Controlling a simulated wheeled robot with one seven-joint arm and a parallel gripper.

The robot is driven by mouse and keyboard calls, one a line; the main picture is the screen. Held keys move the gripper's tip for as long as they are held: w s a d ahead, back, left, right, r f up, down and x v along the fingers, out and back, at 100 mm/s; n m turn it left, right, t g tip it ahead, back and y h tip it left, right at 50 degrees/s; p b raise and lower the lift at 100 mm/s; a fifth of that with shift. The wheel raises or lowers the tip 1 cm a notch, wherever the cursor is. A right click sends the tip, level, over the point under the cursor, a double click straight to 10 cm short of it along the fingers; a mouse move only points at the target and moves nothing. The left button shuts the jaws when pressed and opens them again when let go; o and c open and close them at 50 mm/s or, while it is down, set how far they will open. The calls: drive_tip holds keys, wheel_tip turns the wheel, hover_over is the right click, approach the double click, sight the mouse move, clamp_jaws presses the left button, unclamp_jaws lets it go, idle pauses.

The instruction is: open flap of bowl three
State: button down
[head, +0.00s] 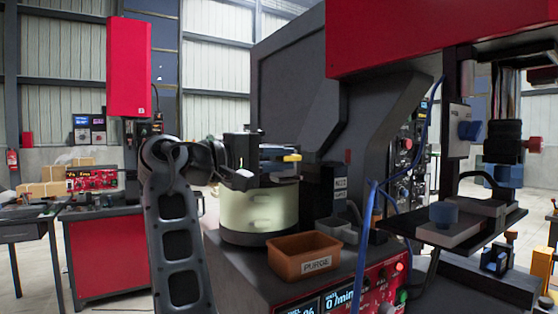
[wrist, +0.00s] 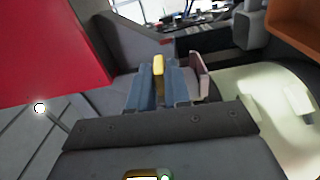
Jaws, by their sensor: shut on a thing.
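The feeder bowl (head: 258,209) is a pale, translucent drum on a dark base, in the middle of the head view. Its pale surface also fills the right of the wrist view (wrist: 272,118). I cannot read a bowl number on it. My gripper (wrist: 160,82) is over the bowl's top, its blue-grey fingers shut on a yellow tab (wrist: 158,66). The tab's yellow end (head: 292,158) shows at the right of the dark parts above the bowl in the head view. How far the flap is open is hidden by the gripper and these parts.
An orange PURGE bin (head: 305,262) stands in front of the bowl, with a small grey bin (head: 337,230) beside it. A tall dark machine housing rises behind. A blue cable (head: 366,240) runs up at the right front. A red panel (wrist: 45,50) is close at left in the wrist view.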

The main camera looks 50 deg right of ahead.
sight(290, 174)
drive_tip(key=shift+s+a+f+m+b, duration=0.2)
drive_tip(key=shift+s+f+m+b, duration=0.4)
drive_tip(key=shift+m+b, duration=1.5)
drive_tip(key=shift+s+a+f+m+b, duration=0.15)
drive_tip(key=shift+s+f+m+b, duration=0.45)
drive_tip(key=shift+m+b, duration=1.5)
drive_tip(key=shift+s+a+f+m+b, duration=0.2)
drive_tip(key=shift+s+f+m+b, duration=0.65)
drive_tip(key=shift+m, duration=2.15)
drive_tip(key=shift+w+r+b, duration=0.2)
drive_tip(key=shift+r+b, duration=0.15)
drive_tip(key=shift+r, duration=0.05)
drive_tip(key=c, duration=1.2)
unclamp_jaws()
drive_tip(key=shift+o, duration=0.2)
drive_tip(key=v, duration=0.8)
